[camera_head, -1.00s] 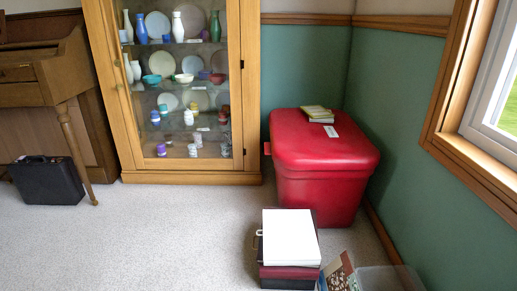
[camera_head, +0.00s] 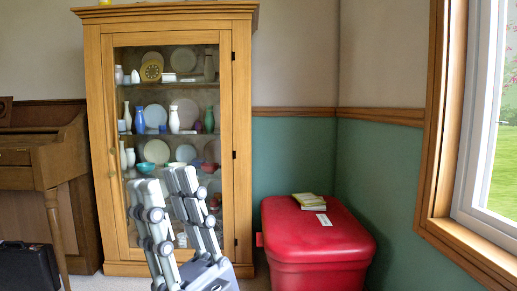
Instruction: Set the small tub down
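My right gripper (camera_head: 164,184) is raised in front of the glass cabinet, its fingers pointing up. The two fingers stand apart with a gap between them, and I see nothing held there. No small tub can be made out with certainty. The gripper covers part of the cabinet's lower shelves. My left gripper is not in view.
A wooden display cabinet (camera_head: 242,150) holds plates, vases and bowls. A red chest (camera_head: 318,240) stands right of it, with a few books (camera_head: 308,201) on top. A piano (camera_head: 30,160) and a black case (camera_head: 28,268) are at left. A window (camera_head: 480,130) is at right.

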